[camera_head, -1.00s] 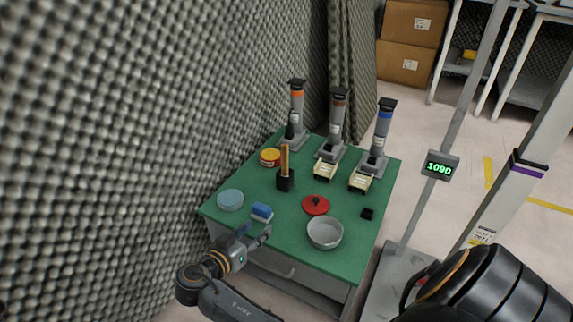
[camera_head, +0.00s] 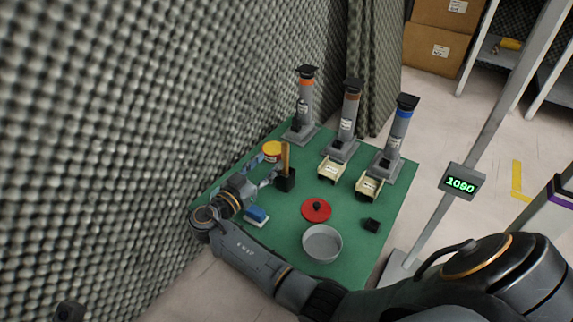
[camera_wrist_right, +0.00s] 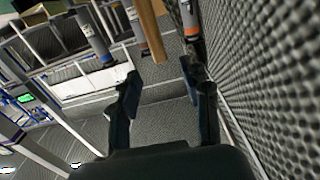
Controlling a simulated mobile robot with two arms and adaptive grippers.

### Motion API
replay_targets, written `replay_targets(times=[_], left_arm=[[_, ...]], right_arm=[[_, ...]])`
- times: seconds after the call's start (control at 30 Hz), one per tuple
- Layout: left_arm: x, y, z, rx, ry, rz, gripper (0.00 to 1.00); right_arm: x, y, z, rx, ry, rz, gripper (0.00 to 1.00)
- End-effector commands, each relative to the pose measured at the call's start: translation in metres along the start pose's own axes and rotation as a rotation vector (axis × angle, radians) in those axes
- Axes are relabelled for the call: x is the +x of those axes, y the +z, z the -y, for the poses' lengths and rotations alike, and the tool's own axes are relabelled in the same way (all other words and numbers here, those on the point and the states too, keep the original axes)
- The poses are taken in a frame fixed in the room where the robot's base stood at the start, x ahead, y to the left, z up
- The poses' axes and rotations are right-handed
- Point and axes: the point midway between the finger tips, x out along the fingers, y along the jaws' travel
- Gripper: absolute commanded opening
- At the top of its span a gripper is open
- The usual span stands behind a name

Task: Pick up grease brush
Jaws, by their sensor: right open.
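The grease brush (camera_head: 285,157) shows as an upright wooden handle standing in a black block-shaped holder (camera_head: 285,181) on the green table; its lower end is hidden in the holder. My right gripper (camera_head: 267,168) is open just left of the handle, low over the table. In the right wrist view the fingers of the right gripper (camera_wrist_right: 160,76) are spread and empty. The brown handle (camera_wrist_right: 149,28) shows ahead of the gap between them, and I see no contact. My left gripper is not in view.
The green table (camera_head: 354,232) also holds a yellow-and-red tin (camera_head: 273,151), a blue-and-white item (camera_head: 256,215), a red lid (camera_head: 316,210), a grey pan (camera_head: 321,243) and a small black block (camera_head: 371,225). Three grey dispensers (camera_head: 347,118) stand behind. The foam wall (camera_head: 130,130) is close on the left.

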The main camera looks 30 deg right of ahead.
Motion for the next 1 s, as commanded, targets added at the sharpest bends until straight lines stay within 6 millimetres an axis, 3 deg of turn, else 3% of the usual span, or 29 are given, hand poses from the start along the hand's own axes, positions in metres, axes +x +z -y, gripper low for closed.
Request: replay_targets(times=[0.1, 0.43, 0.7, 0.97, 1.0], left_arm=[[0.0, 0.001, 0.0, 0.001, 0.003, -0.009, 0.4], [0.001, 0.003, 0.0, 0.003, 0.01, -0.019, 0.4], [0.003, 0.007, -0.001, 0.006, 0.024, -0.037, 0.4], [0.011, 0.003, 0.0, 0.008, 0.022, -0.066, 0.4], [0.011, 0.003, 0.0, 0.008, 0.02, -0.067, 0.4]], right_arm=[[0.021, 0.0, 0.0, 0.001, 0.002, -0.002, 0.47], [0.044, -0.001, -0.001, 0.0, 0.001, -0.001, 0.47], [0.083, -0.004, -0.002, -0.001, 0.002, -0.001, 0.47], [0.086, -0.005, -0.002, -0.001, 0.0, 0.002, 0.47], [0.086, -0.005, -0.002, -0.001, 0.0, 0.002, 0.39]])
